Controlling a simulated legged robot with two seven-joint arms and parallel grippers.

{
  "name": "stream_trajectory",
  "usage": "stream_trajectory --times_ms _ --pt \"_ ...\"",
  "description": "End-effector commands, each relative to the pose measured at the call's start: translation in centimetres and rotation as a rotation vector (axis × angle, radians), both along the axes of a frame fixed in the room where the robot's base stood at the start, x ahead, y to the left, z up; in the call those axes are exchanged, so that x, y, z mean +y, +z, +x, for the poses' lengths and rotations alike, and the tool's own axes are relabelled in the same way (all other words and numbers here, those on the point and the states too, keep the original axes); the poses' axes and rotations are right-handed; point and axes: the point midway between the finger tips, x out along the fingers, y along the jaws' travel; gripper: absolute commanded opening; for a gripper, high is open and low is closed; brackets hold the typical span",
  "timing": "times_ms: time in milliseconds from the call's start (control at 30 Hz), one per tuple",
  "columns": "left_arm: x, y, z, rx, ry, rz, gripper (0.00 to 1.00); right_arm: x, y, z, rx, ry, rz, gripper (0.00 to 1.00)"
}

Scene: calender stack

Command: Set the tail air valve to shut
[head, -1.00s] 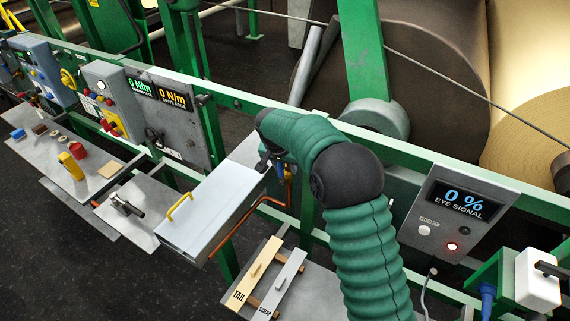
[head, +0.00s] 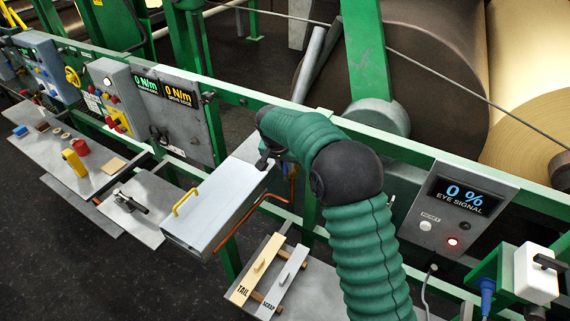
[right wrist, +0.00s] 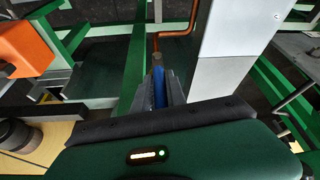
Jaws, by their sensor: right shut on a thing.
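The tail air valve shows in the right wrist view as a blue lever (right wrist: 160,88) below a brass fitting (right wrist: 157,60) on a copper pipe (right wrist: 176,33). My right gripper (right wrist: 159,82) has its two grey fingers on either side of the blue lever and is shut on it. In the head view my right gripper (head: 264,163) is beside the far end of the grey box, near the copper pipe (head: 250,212). My left gripper is not in view.
A grey box (head: 215,215) with a yellow handle stands left of the gripper. Strips marked TAIL (head: 256,268) and SCRAP (head: 283,280) lie in front. The eye signal panel (head: 458,205) is at right. A green rail (head: 240,95) runs behind.

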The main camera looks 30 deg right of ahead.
Motion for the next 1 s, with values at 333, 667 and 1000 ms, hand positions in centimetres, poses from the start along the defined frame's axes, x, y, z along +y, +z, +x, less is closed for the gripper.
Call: stream_trajectory --times_ms 333,667,1000 --pt "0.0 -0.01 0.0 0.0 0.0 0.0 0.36 0.01 0.24 0.38 -0.014 0.004 0.0 0.0" --pt "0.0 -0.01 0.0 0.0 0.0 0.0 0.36 -0.01 0.32 0.41 -0.015 0.004 -0.001 0.0" --pt "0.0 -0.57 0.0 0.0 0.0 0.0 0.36 -0.15 0.2 0.3 -0.028 0.004 0.004 0.0"
